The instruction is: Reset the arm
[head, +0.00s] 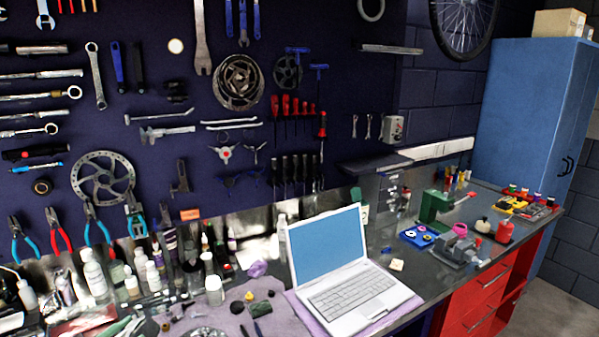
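Neither of my arms or grippers shows in the head view. The workbench (404,272) runs along the wall below a dark tool board (330,110). An open white laptop (350,296) stands on a purple cloth (290,325) near the bench's front edge. I cannot tell how either arm or gripper is posed.
Several bottles (95,275) crowd the bench's left side. A green press (435,207), a blue tray (417,237) and a grey vise (458,247) stand at the right. Red drawers (480,296) are below. A blue cabinet (530,110) stands at the far right beside open floor (562,306).

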